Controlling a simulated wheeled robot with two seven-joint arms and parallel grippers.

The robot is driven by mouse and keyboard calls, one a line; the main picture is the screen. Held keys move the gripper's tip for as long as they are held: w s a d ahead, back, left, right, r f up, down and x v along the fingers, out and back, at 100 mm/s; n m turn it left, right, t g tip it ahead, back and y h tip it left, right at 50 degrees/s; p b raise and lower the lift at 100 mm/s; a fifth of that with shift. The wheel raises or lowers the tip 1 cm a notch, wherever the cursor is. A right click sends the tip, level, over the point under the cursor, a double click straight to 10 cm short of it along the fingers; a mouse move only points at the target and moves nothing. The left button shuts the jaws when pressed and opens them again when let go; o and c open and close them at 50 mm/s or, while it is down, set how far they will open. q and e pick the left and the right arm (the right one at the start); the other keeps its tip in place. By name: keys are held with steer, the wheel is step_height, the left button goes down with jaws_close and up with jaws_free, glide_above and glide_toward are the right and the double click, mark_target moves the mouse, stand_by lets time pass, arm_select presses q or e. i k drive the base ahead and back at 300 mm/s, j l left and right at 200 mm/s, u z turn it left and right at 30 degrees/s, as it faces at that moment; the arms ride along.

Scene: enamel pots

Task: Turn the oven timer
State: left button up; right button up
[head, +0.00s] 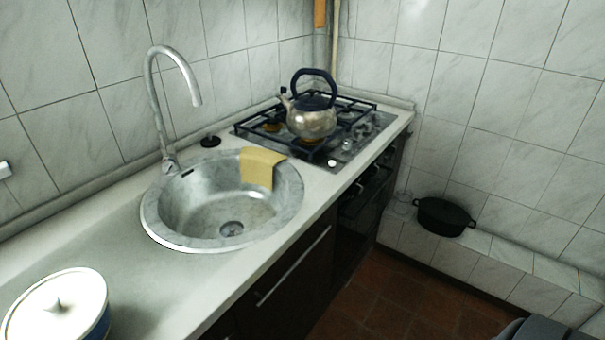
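The oven (364,205) is a dark built-in front below the gas hob (340,135), at the right end of the counter. I see it at a steep angle, and a timer on it cannot be made out. Several small knobs sit along the right side of the hob; a pale round one (332,162) is at its near corner. Neither of my grippers is in view.
A metal kettle (311,122) stands on the hob. A round sink (222,205) with a yellow cloth (262,167) lies nearer. A lidded pot (58,308) is front left. A black pot (442,217) sits on a tiled ledge (500,250). Brown floor (375,300) is clear.

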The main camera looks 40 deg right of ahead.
mark_target(392, 149)
steer(key=i+l+u, duration=0.15)
steer(key=l, duration=1.5)
steer(key=l+u, duration=0.15)
steer(key=l, duration=1.5)
steer(key=k+l, duration=0.1)
steer(key=l, duration=0.25)
steer(key=k+l+u, duration=0.1)
steer(key=l, duration=0.25)
steer(key=k+l, duration=0.15)
steer(key=l, duration=0.2)
steer(key=k+l, duration=0.1)
steer(key=l, duration=0.25)
steer(key=k+l+u, duration=0.1)
steer(key=l, duration=0.25)
steer(key=k+l, duration=0.2)
steer(key=l, duration=0.15)
